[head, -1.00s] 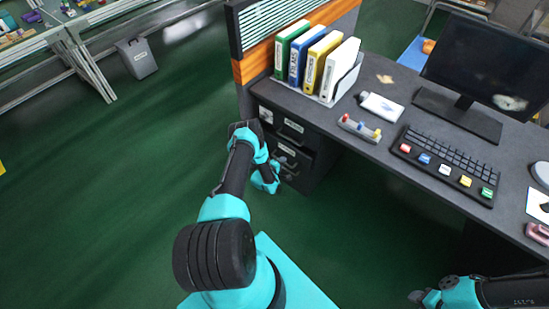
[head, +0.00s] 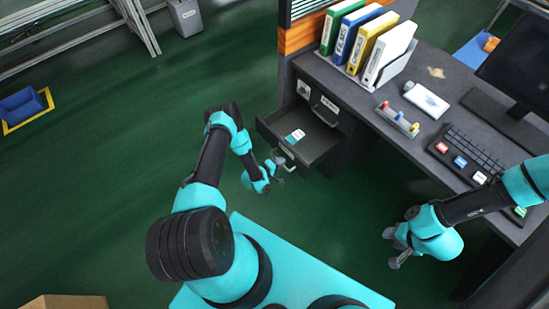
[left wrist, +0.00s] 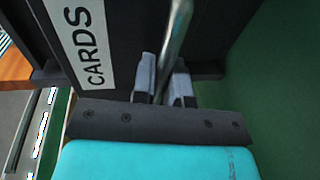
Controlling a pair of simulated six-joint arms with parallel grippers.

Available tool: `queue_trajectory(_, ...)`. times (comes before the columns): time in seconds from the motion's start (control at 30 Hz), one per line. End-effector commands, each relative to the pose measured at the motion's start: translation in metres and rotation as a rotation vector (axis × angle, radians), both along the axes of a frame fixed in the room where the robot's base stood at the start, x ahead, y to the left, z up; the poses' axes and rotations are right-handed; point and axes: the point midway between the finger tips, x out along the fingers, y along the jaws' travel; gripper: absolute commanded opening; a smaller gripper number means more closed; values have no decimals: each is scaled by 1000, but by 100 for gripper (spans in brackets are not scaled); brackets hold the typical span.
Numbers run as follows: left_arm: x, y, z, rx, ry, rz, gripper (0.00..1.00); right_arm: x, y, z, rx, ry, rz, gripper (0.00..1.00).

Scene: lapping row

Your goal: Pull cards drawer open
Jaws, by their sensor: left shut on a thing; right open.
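The cards drawer (head: 325,143) stands pulled out from the desk's cabinet, its inside showing in the head view. A small white and teal item (head: 295,136) lies in it. My left gripper (head: 276,163) is at the drawer's front. In the left wrist view, the dark drawer front carries a white CARDS label (left wrist: 84,42), and my left gripper (left wrist: 165,88) is shut on the metal handle bar (left wrist: 179,32). My right gripper (head: 394,252) is open and empty, over the floor right of the drawer.
Another drawer with its own handle (head: 322,114) is shut above the open one. The desk (head: 447,105) holds binders (head: 365,44), a keyboard (head: 475,157) and a monitor.

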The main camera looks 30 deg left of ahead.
Motion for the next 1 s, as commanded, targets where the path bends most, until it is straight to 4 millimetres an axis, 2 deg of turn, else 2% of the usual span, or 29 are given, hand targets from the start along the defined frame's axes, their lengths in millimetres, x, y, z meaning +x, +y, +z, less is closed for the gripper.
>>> queue_trajectory(0.4,-1,-3,0,1,0,-9,0,0,0,0,0,0,0,43)
queue_trajectory(0.43,-1,-3,0,1,0,-10,14,0,0,0,0,0,0,43)
queue_trajectory(0.67,-1,-3,0,1,0,-9,36,0,0,0,0,0,0,43)
queue_trajectory(1.0,-3,-2,0,0,0,-8,38,0,0,0,0,0,0,43)
